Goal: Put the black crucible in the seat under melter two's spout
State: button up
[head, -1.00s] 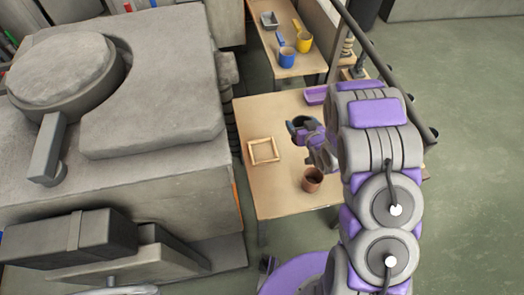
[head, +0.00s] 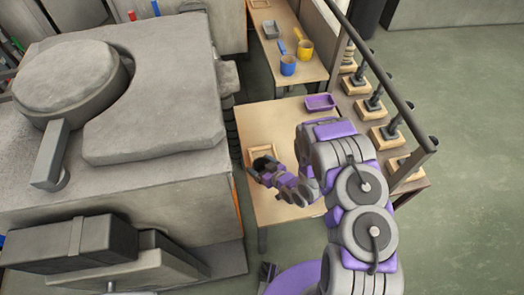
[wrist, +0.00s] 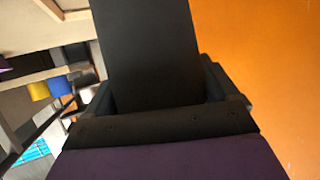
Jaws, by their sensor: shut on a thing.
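My gripper (head: 258,172) is shut on the black crucible (head: 265,163), a small dark round shape above the left side of the near table. In the wrist view, a large flat black shape fills the middle between the finger parts; I cannot tell whether it is the crucible's wall. A square wooden frame (head: 262,150) lies on the table just behind the crucible, partly covered by it. The height of the crucible over the table is unclear. I cannot clearly make out a spout or which melter is number two.
A big grey machine (head: 150,110) stands left, close to the table (head: 270,122); an orange panel (wrist: 265,80) is close in the wrist view. A purple tray (head: 320,102) lies behind my arm. A dark rail (head: 375,65) runs right.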

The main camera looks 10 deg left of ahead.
jog(key=shift+w+a+f+b, duration=0.4)
jog(key=shift+w+f, duration=0.4)
jog(key=shift+w, duration=1.15)
jog(key=shift+w+a+f+b, duration=0.35)
jog(key=shift+w+f, duration=0.45)
jog(key=shift+w, duration=1.1)
jog(key=shift+w+a+f+b, duration=0.35)
jog(key=shift+w+f, duration=0.45)
jog(key=shift+w, duration=1.15)
jog(key=shift+r, duration=0.1)
jog(key=o, duration=1)
jog(key=shift+o, duration=0.2)
jog(key=p+v, duration=0.1)
jog(key=v, duration=1.1)
